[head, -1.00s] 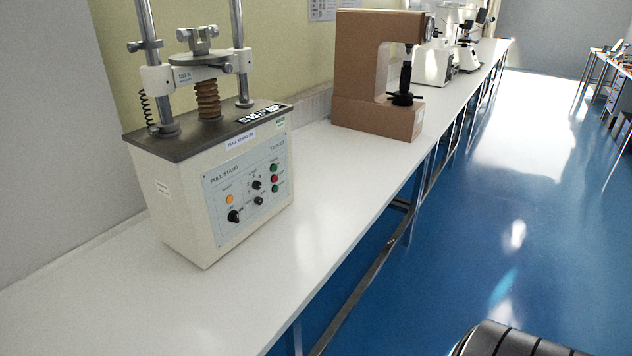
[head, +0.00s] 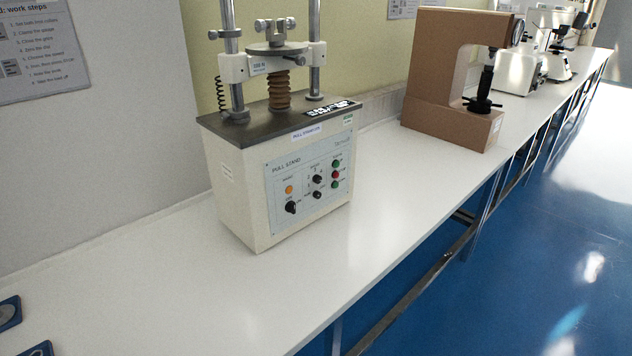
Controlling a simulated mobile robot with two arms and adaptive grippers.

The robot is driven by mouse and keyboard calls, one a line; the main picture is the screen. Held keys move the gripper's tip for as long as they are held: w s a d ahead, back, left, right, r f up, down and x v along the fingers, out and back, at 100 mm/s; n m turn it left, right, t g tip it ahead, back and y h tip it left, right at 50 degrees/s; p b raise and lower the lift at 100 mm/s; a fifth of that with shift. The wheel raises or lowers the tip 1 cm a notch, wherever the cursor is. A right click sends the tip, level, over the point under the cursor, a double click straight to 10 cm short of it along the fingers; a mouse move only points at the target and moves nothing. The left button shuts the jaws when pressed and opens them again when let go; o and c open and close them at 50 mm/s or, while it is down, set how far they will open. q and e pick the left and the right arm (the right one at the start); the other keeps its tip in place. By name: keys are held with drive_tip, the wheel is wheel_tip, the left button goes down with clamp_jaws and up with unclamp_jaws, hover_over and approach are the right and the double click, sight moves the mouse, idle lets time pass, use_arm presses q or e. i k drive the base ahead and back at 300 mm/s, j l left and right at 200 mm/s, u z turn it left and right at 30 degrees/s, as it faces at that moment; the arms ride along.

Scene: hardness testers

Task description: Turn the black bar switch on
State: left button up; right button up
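The pull stand (head: 235,190) is a cream box with a grey top and two metal posts, standing on the white bench. Its front panel (head: 310,180) faces right and toward me. A larger black knob (head: 291,207), seemingly the bar switch, sits at the panel's lower left, below an orange lamp (head: 289,190). Its setting is too small to tell. Two smaller black knobs (head: 317,179) sit to its right, beside green and red buttons (head: 336,174). Neither of my grippers is in view.
The white bench (head: 230,300) is clear in front of the pull stand. A brown C-shaped tester (head: 435,115) stands farther along, with white instruments (head: 518,72) beyond. Small blue pieces (head: 8,312) lie at the lower left. Blue floor (head: 500,290) is open at the right.

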sight(290, 207)
drive_tip(key=l+u, duration=0.1)
drive_tip(key=u, duration=0.45)
drive_tip(key=i+l+u, duration=0.15)
drive_tip(key=l+u, duration=0.3)
drive_tip(key=l, duration=0.4)
drive_tip(key=l+u, duration=0.4)
drive_tip(key=l, duration=0.5)
